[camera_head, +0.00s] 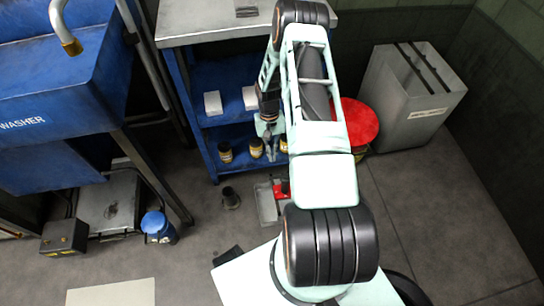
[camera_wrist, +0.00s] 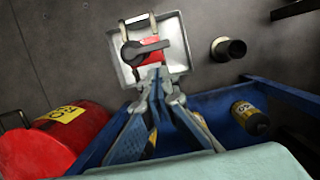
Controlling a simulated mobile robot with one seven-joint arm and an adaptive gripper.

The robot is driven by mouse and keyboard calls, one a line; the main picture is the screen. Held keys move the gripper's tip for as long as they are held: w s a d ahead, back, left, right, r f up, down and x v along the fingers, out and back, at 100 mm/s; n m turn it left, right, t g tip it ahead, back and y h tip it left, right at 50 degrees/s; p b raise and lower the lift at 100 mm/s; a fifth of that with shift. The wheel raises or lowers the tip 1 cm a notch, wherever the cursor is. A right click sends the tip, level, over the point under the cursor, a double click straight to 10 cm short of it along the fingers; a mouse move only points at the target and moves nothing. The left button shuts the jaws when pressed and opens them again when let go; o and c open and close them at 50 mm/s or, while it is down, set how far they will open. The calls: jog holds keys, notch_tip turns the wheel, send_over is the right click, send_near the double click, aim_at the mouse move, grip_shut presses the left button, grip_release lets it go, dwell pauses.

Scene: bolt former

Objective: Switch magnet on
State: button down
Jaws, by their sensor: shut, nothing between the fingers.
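The magnet looks to be the small red block (camera_wrist: 151,52) with a black lever across it. It lies in a light grey tray (camera_wrist: 176,24) on the floor in the wrist view. In the head view the red block (camera_head: 282,188) shows partly beside my arm, with the tray (camera_head: 266,207) around it. My gripper (camera_wrist: 158,76) is shut and empty, its tips pointing towards the block and overlapping its near edge in the picture. I cannot tell whether they touch it. In the head view my gripper (camera_head: 270,150) is over the blue shelf's front.
The blue shelf unit (camera_head: 204,160) carries small jars (camera_head: 225,152) and boxes. A red-lidded bin (camera_head: 358,122) and a grey bin (camera_head: 405,115) stand to the right. A short dark pipe piece (camera_head: 230,198) stands left of the tray. Open floor (camera_head: 440,220) lies at right.

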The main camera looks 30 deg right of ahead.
aim_at(279, 177)
jog(key=b+x, duration=0.1)
jog(key=x, duration=0.6)
jog(key=shift+f+b, duration=0.25)
jog(key=shift+b, duration=0.1)
